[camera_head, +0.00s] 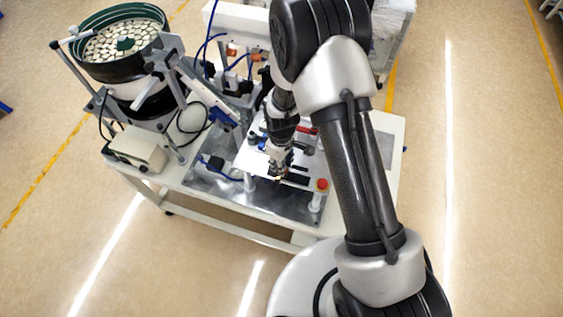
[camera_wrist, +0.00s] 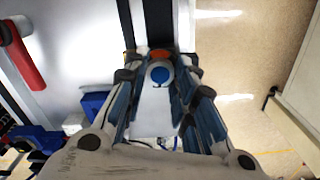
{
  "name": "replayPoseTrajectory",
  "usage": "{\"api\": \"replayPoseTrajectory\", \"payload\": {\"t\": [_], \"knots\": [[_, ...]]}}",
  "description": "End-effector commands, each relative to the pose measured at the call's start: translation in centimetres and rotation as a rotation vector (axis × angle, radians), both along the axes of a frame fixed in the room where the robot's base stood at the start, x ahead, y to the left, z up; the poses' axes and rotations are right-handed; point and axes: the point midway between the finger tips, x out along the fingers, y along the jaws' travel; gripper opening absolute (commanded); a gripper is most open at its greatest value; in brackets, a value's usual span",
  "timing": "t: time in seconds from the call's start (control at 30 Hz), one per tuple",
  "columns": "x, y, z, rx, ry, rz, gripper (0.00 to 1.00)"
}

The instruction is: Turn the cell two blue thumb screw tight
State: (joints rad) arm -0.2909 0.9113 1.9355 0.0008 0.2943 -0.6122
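A round blue thumb screw (camera_wrist: 160,74) shows in the wrist view, between the fingers of my gripper (camera_wrist: 161,66) near their tips. An orange-red round part (camera_wrist: 160,55) lies just beyond it. The fingers stand on both sides of the screw with what looks like a small gap, so my gripper appears open around it. In the head view my gripper (camera_head: 279,174) points down at the front part of the white plate (camera_head: 249,159) on the workbench. The screw under it is hidden or too small to make out there.
A red button (camera_head: 322,185) stands at the plate's right front corner. A bowl feeder (camera_head: 122,45) full of pale parts is at the left, with a beige control box (camera_head: 136,148) below. A red handle (camera_wrist: 25,62) shows in the wrist view. Floor around the bench is clear.

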Motion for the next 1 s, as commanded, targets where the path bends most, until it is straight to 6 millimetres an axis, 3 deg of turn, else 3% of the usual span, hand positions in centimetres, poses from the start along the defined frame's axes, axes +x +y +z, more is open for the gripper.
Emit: {"api": "replayPoseTrajectory", "payload": {"t": [0.3,0.67,1.0], "knots": [[-0.03,0.0,0.01,0.0,0.001,0.0,0.01],[0.05,0.02,-0.11,0.0,-0.001,-0.074,0.01],[0.08,0.02,-0.22,0.001,-0.002,-0.326,0.01]]}}
